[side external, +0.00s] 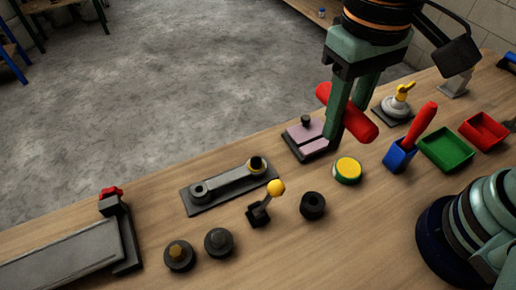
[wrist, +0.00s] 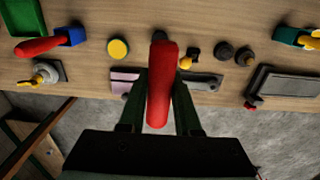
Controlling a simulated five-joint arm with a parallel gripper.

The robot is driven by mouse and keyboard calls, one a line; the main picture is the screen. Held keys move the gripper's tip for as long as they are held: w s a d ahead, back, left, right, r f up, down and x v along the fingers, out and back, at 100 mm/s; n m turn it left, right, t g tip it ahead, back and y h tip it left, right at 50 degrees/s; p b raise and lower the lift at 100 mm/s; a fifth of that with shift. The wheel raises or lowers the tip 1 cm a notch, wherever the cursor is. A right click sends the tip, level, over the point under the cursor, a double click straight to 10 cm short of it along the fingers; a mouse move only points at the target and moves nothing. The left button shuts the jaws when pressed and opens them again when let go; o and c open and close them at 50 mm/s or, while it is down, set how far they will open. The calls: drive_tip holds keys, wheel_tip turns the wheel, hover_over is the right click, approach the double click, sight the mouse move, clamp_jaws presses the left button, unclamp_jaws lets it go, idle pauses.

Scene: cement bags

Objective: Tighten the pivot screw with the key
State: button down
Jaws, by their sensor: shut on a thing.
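My gripper (side external: 345,122) is shut on a thick red handle (side external: 360,125), which lies crosswise between the fingers above the bench. In the wrist view the red handle (wrist: 160,85) points away from me and has a dark end (wrist: 159,36). It may be the key; its working tip is not clear. A grey link (side external: 228,181) lies on a dark plate (side external: 207,207).
A yellow-knobbed lever (side external: 276,187), a black ring (side external: 313,205) and two dark knobs (side external: 218,241) stand in front. A yellow disc (side external: 348,170), a blue holder with a red-handled tool (side external: 399,156), and green (side external: 446,150) and red (side external: 484,131) trays are at right. A vise-like rail (side external: 70,262) is at left.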

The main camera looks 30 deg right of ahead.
drive_tip(key=w+a+f+n, duration=0.3)
drive_tip(key=w+f, duration=0.1)
drive_tip(key=w, duration=0.2)
drive_tip(key=w+a+f+n, duration=0.3)
drive_tip(key=w+f, duration=0.1)
drive_tip(key=w, duration=0.3)
drive_tip(key=shift+f, duration=0.3)
hover_over(257, 164)
drive_tip(key=shift+f, duration=2.9)
drive_tip(key=shift+f, duration=1.1)
drive_tip(key=shift+m, duration=0.4)
drive_tip(key=shift+m, duration=0.4)
